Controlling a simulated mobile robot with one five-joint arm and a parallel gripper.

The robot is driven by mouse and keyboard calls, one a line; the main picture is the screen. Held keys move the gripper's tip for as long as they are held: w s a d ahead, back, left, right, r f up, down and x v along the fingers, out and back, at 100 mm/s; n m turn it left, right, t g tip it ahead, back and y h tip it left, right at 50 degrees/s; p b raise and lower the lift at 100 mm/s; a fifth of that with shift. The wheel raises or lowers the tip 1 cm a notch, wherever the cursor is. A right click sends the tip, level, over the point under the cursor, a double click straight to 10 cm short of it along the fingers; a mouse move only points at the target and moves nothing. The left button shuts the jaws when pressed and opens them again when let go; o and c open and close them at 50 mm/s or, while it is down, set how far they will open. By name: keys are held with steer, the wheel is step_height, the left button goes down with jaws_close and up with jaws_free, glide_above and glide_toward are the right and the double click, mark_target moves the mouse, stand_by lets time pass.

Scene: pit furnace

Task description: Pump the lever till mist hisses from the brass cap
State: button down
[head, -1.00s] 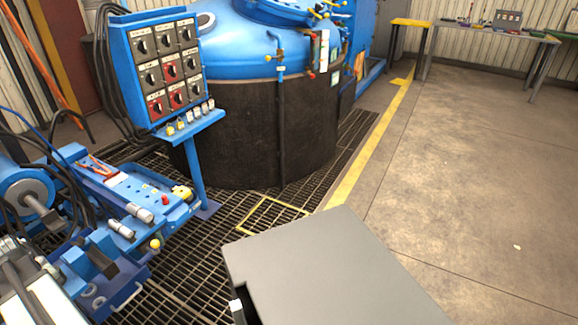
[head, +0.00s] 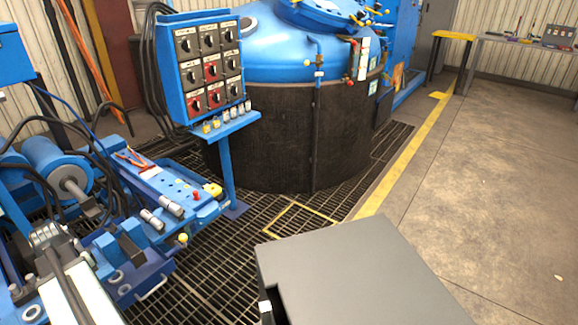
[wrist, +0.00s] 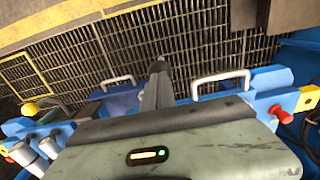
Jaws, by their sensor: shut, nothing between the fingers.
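A lever-like rod with a yellow ball knob (head: 183,239) stands at the front edge of the blue machine (head: 170,185) in the head view. A yellow ball also shows at the left of the wrist view (wrist: 29,109). I cannot tell for sure that this is the task's lever. My gripper (wrist: 158,72) is in the wrist view, its dark fingers shut and empty, over the blue machine's edge with the grating beyond. The yellow knob is apart from it, to the left. I cannot pick out a brass cap, and no mist shows.
A blue-lidded pit furnace (head: 300,140) stands behind. A blue control panel (head: 205,65) with several dials stands before it on a post. White handles (wrist: 220,76) stick out near my gripper. Metal grating (head: 235,270) covers the floor here. Open concrete floor (head: 480,200) lies right.

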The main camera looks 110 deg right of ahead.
steer(key=r+p, duration=0.2)
steer(key=r, duration=0.1)
steer(key=d+r+p, duration=0.1)
steer(key=r, duration=0.1)
steer(key=shift+w+r, duration=0.25)
steer(key=shift+w, duration=0.1)
steer(key=f+b, duration=0.2)
steer(key=a+f+b, duration=0.1)
steer(key=f+b, duration=0.2)
steer(key=s+f+b, duration=0.1)
steer(key=f+b, duration=0.1)
steer(key=f, duration=0.1)
steer(key=shift+a, duration=0.2)
steer(key=r+p, duration=0.2)
steer(key=d+r+p, duration=0.1)
steer(key=r+p, duration=0.2)
steer(key=w+r+p, duration=0.1)
steer(key=r+p, duration=0.2)
steer(key=shift+d+r, duration=0.2)
steer(key=shift+d, duration=0.05)
steer(key=shift+f+b, duration=0.35)
step_height(320, 180, up, 5)
steer(key=p, duration=0.5)
steer(key=shift+w+a, duration=0.1)
